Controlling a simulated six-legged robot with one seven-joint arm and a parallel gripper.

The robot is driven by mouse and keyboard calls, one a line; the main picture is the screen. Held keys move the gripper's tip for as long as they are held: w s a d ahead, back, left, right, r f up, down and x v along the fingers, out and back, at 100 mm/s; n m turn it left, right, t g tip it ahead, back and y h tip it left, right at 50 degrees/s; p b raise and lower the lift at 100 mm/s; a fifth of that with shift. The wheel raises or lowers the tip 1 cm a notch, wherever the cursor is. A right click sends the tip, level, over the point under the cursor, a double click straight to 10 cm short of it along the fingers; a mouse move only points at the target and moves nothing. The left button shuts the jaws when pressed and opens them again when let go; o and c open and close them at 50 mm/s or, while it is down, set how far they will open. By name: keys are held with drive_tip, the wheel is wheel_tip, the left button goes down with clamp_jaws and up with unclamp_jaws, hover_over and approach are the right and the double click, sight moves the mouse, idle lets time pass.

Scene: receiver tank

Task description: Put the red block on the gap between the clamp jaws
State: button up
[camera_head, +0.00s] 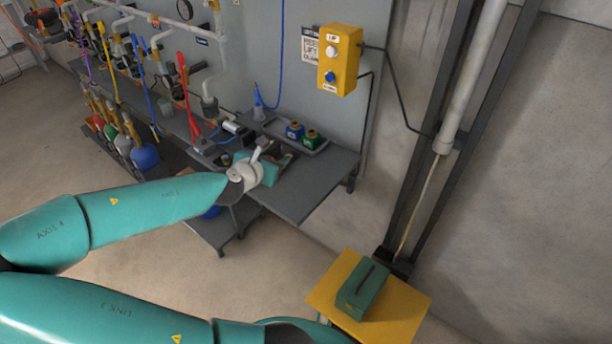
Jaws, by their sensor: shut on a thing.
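My teal arm reaches in from the left to the bench, and my gripper (276,165) is at its far end, low over the bench's front part. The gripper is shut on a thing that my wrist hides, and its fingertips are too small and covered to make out. I cannot pick out the red block anywhere. The clamp jaws and their gap cannot be told apart from the small dark and grey shapes around the gripper.
The grey bench (316,186) holds a tray with a blue tin (294,130) and a green tin (312,139). A yellow lift control box (340,60) hangs above. A green box (362,289) sits on a yellow platform (405,318). Pipes and coloured-handled tools crowd the left.

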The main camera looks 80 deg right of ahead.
drive_tip(key=s+d+f, duration=0.2)
drive_tip(key=d+f, duration=0.1)
drive_tip(key=s+d+f, duration=0.2)
drive_tip(key=d, duration=0.1)
drive_tip(key=s+d+f, duration=0.2)
drive_tip(key=d+f, duration=0.1)
drive_tip(key=shift+s+d+f, duration=0.15)
drive_tip(key=shift+s+f, duration=0.2)
drive_tip(key=shift+f, duration=1.6)
drive_tip(key=shift+f, duration=0.15)
drive_tip(key=o, duration=1.4)
drive_tip(key=shift+c, duration=0.2)
drive_tip(key=shift+r, duration=0.2)
drive_tip(key=v, duration=1.1)
drive_tip(key=shift+a, duration=0.4)
